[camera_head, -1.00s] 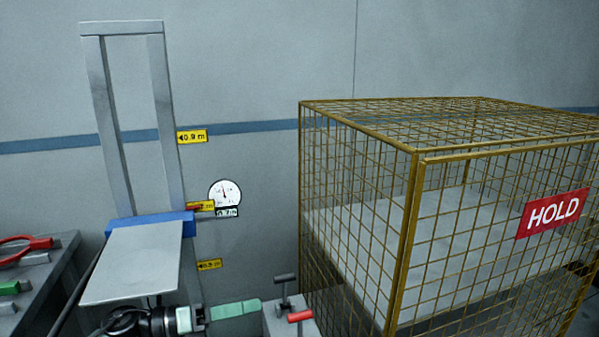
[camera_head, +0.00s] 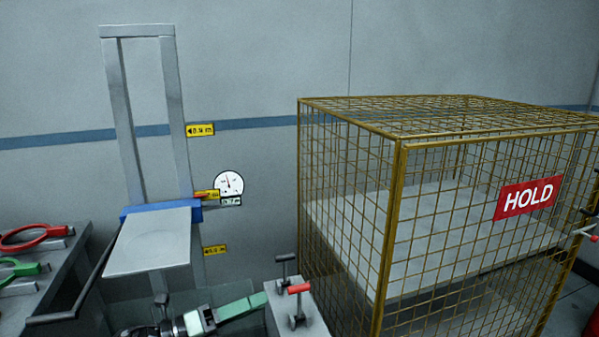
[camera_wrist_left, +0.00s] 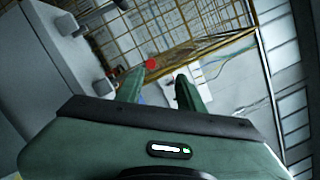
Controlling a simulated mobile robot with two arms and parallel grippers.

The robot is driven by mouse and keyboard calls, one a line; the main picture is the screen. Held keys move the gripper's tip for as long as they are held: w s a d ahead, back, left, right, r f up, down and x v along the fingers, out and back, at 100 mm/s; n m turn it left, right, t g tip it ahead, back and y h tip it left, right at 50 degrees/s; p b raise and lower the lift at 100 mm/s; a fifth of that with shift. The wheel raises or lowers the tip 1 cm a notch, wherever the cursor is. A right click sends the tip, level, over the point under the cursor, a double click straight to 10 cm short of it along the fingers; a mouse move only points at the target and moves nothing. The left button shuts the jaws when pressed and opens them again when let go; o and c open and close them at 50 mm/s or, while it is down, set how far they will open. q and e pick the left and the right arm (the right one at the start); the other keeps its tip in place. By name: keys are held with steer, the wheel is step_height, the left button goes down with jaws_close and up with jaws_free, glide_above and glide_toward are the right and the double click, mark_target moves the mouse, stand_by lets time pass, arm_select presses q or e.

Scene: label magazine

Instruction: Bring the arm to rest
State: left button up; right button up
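My left gripper (camera_head: 262,299) shows low in the head view, its green fingers pointing right towards a grey block with toggle handles (camera_head: 298,318). In the left wrist view my left gripper (camera_wrist_left: 161,76) has its two green fingers apart, with nothing between them. A red handle tip (camera_wrist_left: 150,64) shows just beyond the fingertips; whether they touch it I cannot tell. My right gripper is in neither view.
A yellow wire cage (camera_head: 398,240) with a HOLD sign (camera_head: 528,198) stands right of the block. A lift with a grey platform (camera_head: 150,242) stands behind my left arm. A tray (camera_head: 62,290) with red and green-handled tools is at far left. A round gauge (camera_head: 229,184) hangs on the wall.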

arm_select(q)
steer(key=s+a+f+n+t+y, duration=0.1)
steer(key=s+a+f+n+y, duration=0.35)
steer(key=n, duration=0.55)
steer(key=s+a+f+n+t+y, duration=0.1)
steer(key=s+a+f+n+y, duration=0.15)
steer(key=f+n+y, duration=0.6)
steer(key=s+a+f+n+t+y, duration=0.2)
steer(key=s+n+y, duration=0.2)
steer(key=n, duration=0.7)
steer(key=s+a+f+n+g, duration=0.1)
steer(key=s+f+n+g, duration=0.25)
steer(key=s, duration=0.65)
steer(key=s+a+f+n+g, duration=0.1)
steer(key=s+f+n+g, duration=0.3)
steer(key=s, duration=0.7)
step_height(320, 180, down, 24)
steer(key=s+m+g, duration=0.1)
steer(key=m+g, duration=0.1)
steer(key=g, duration=0.1)
steer(key=s+a+f, duration=0.3)
steer(key=s+f, duration=1.4)
steer(key=f, duration=0.1)
steer(key=shift+s+g, duration=0.3)
steer(key=shift+g, duration=0.15)
